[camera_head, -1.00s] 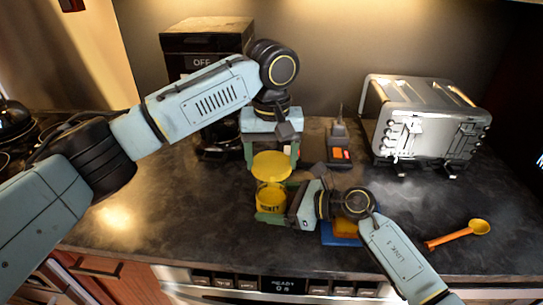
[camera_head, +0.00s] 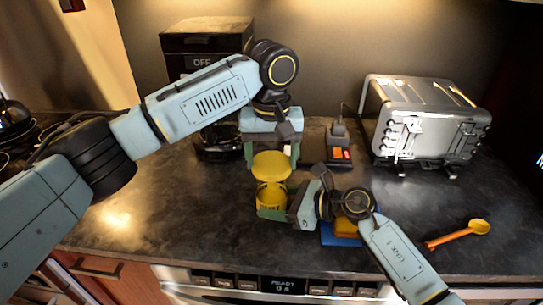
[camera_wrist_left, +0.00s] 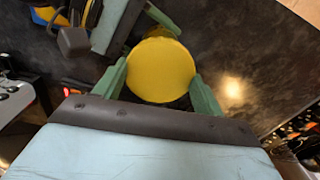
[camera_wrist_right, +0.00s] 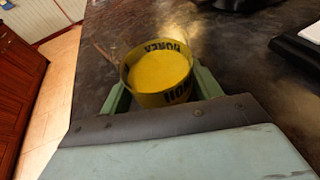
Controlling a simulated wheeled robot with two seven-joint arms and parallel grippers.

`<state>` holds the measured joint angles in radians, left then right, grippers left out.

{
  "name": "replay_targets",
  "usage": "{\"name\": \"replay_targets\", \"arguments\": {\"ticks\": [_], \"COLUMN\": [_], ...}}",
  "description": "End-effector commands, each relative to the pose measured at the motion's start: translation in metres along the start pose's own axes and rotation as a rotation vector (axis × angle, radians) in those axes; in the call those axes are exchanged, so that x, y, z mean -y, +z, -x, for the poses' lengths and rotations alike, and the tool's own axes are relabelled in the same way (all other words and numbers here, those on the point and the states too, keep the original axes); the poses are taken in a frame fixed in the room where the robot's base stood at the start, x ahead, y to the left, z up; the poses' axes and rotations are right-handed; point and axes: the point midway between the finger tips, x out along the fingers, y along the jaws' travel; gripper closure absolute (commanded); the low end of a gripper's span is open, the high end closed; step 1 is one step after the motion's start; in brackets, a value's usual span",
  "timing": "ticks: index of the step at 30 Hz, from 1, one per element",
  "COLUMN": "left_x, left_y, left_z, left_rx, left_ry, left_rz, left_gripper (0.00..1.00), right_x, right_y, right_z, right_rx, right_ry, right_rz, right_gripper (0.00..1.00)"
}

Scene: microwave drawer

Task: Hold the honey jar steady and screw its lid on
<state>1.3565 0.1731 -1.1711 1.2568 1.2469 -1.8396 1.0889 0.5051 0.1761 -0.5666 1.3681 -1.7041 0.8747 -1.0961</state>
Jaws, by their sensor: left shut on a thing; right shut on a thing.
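The round yellow lid (camera_head: 272,164) is between the green fingers of my left gripper (camera_head: 271,157), which is shut on it. In the left wrist view the lid (camera_wrist_left: 161,70) fills the space between the fingertips. The yellow honey jar (camera_head: 271,196) stands below and nearer the front, with a visible gap under the lid in the head view. My right gripper (camera_head: 272,212) is shut around the jar from the right. The right wrist view shows the jar (camera_wrist_right: 160,73) upright between the fingers, with dark HONEY lettering. The lid does not clearly show there.
A silver toaster (camera_head: 427,122) stands at the back right, and a dark coffee maker (camera_head: 205,65) at the back left. An orange-handled spoon (camera_head: 455,236) lies at the right. A blue item (camera_head: 341,236) lies under my right wrist. The counter left of the jar is clear.

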Motion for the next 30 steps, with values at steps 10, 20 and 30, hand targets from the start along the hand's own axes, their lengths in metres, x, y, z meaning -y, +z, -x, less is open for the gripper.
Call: {"name": "replay_targets", "arguments": {"ticks": [10, 20, 30], "left_x": [0.0, 0.0, -0.0002], "left_y": [0.0, 0.0, 0.0], "left_z": [0.0, -0.0007, -0.0072], "left_rx": [0.0, 0.0, 0.0], "left_ry": [0.0, 0.0, 0.0], "left_rz": [0.0, 0.0, 0.0], "left_gripper": [0.55, 0.55, 0.55], "right_x": [0.0001, 0.0001, 0.0001], "right_y": [-0.0007, -0.0008, -0.0009], "right_z": [0.0002, 0.0002, 0.0002], "right_rx": [-0.001, -0.002, -0.002], "right_ry": [0.0, 0.0, 0.0], "right_rz": [0.0, 0.0, 0.0], "right_gripper": [0.5, 0.5, 0.5]}}
